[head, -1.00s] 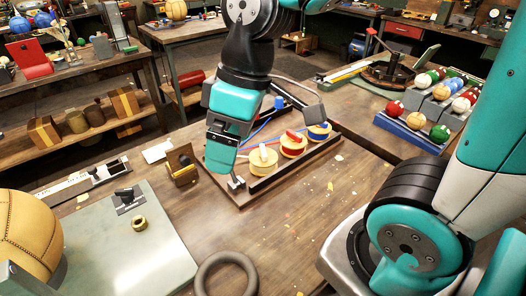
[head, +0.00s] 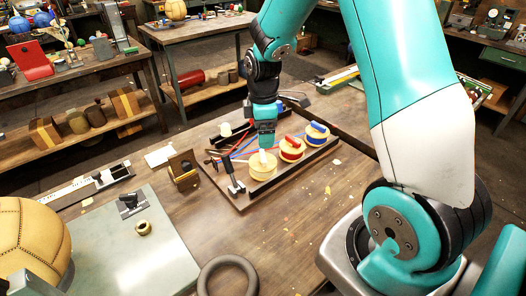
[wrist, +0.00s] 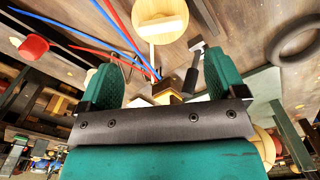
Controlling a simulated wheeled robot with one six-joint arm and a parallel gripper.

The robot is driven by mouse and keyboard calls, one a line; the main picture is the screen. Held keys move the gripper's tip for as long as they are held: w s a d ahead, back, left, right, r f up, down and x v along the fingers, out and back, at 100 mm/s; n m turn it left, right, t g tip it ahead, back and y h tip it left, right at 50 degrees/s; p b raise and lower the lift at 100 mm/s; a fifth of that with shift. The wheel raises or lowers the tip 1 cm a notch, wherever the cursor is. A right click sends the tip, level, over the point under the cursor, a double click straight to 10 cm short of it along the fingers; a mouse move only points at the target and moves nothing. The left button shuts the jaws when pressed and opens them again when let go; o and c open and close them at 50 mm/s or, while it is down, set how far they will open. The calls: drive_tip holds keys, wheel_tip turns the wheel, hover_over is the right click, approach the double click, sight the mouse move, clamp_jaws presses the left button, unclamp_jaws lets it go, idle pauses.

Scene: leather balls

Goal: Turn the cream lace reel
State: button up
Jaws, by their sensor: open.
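The cream lace reel (head: 262,170) is a pale round drum with a light bar handle on top, nearest of three reels on a dark-edged wooden board (head: 246,203). My gripper (head: 265,146) hangs over it, pointing down, with its tip close to the handle in the head view. In the wrist view my gripper (wrist: 163,72) has two green fingers spread apart with nothing held between them. The cream reel (wrist: 158,12) and its handle show beyond the fingertips at the top centre. Whether a finger touches the handle I cannot tell.
The red-handled reel (head: 291,151) and blue-handled reel (head: 317,134) stand close by on the same board. A dark upright tool (head: 232,178) stands left of the cream reel. A dark ring (head: 228,275) lies at the front.

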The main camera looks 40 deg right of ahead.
sight(263, 155)
wheel_tip(263, 155, down, 8)
drive_tip(key=shift+f+p, duration=0.2)
drive_tip(key=shift+p, duration=0.3)
drive_tip(key=shift+c, duration=0.2)
drive_tip(key=c, duration=0.9)
